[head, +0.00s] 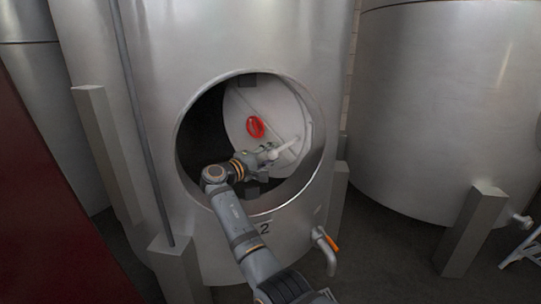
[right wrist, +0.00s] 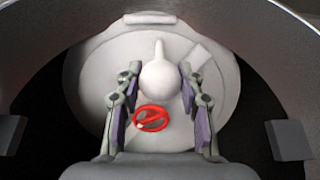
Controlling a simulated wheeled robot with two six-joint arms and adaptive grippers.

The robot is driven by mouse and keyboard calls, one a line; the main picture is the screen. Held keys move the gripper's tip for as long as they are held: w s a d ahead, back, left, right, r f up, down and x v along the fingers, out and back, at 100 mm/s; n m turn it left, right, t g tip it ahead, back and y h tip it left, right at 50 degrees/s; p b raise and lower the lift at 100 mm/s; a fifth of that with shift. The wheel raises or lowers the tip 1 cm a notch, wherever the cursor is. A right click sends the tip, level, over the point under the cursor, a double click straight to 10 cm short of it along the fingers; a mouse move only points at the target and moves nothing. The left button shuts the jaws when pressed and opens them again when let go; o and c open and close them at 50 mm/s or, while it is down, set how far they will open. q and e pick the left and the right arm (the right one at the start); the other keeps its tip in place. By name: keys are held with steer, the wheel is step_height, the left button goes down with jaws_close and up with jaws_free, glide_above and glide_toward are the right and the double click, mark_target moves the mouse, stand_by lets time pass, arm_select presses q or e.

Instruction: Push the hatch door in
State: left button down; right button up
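The hatch door (head: 242,104) is a pale round disc standing inside the round opening of the steel tank. It is tilted inward, with dark space to its left. It bears a red ring-shaped part (head: 256,127) and a pale handle (head: 284,149). My right gripper (head: 270,154) reaches through the opening to the handle. In the right wrist view, its two fingers (right wrist: 158,72) are spread, one on each side of a pale rounded knob (right wrist: 167,80) in front of the door. I cannot tell whether they touch it. My left gripper is not in view.
The opening's metal rim (head: 188,106) surrounds my right arm. Below it, a pipe valve with an orange lever (head: 333,243) juts from the tank. Grey posts (head: 472,228) stand nearby, and another large tank (head: 430,110) is at the right. A dark red surface (head: 40,220) fills the left edge.

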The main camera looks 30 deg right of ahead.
steer(key=o, duration=0.4)
steer(key=shift+d, duration=0.1)
steer(key=shift+a, duration=0.3)
steer(key=v, duration=0.7)
steer(key=shift+s, duration=0.1)
